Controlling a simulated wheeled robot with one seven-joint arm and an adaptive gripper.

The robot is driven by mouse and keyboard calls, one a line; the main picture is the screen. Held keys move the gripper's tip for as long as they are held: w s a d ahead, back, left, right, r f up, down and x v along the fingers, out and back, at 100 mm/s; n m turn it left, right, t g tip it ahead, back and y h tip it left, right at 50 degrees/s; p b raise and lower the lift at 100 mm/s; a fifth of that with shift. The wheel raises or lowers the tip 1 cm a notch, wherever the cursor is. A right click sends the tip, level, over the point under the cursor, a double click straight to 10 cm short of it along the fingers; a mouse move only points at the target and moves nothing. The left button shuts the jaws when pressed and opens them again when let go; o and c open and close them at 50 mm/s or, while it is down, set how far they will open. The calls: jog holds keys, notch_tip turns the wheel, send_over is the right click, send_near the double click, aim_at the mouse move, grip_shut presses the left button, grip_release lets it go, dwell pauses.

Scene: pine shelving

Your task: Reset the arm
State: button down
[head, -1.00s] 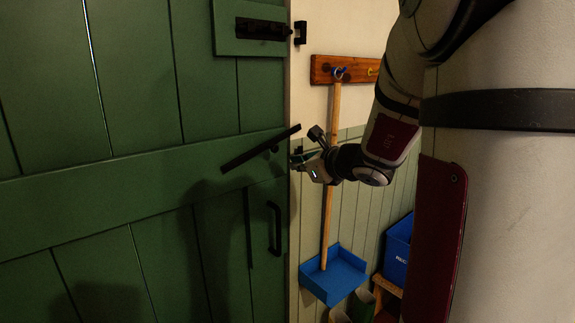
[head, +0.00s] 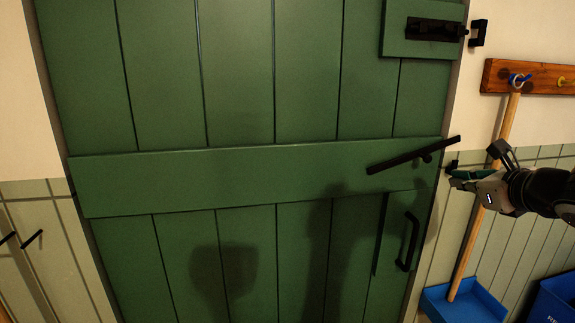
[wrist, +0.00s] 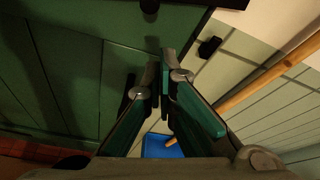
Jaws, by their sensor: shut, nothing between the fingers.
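My gripper (head: 460,181) is at the right of the head view, close to the right edge of the green door (head: 240,185). It is shut and empty. In the wrist view its teal-padded fingers (wrist: 165,75) meet at the tips, with the door behind them on the left. A black latch bar (head: 413,155) is tilted up to the right across the door's right side, just left of and above my fingertips. I cannot tell from these views whether the fingers touch anything.
A black pull handle (head: 408,241) and a bolt (head: 436,29) are on the door. A blue dustpan (head: 463,304) with a long wooden handle hangs from a peg rail (head: 545,78) behind my gripper. A blue bin (head: 555,300) stands at lower right.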

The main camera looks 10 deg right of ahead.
jog(key=s+a+r+n+g+y+p, duration=0.1)
jog(key=s+a+n+g+y+p, duration=0.1)
jog(key=s+a+n, duration=0.35)
jog(key=s+a+r+n+g+y+p, duration=0.2)
jog(key=a+n, duration=0.4)
jog(key=a, duration=0.5)
jog(key=s+a+r+n+g+y+p, duration=0.1)
jog(key=s+a+n+g+y+p, duration=0.2)
jog(key=a+n, duration=0.45)
jog(key=s+r+n+g+h+p, duration=0.1)
jog(key=s+n+g+h+p, duration=0.2)
jog(key=s+n, duration=1)
jog(key=s+h+p, duration=0.1)
jog(key=s+h, duration=0.2)
jog(key=s, duration=0.3)
jog(key=shift+a, duration=0.3)
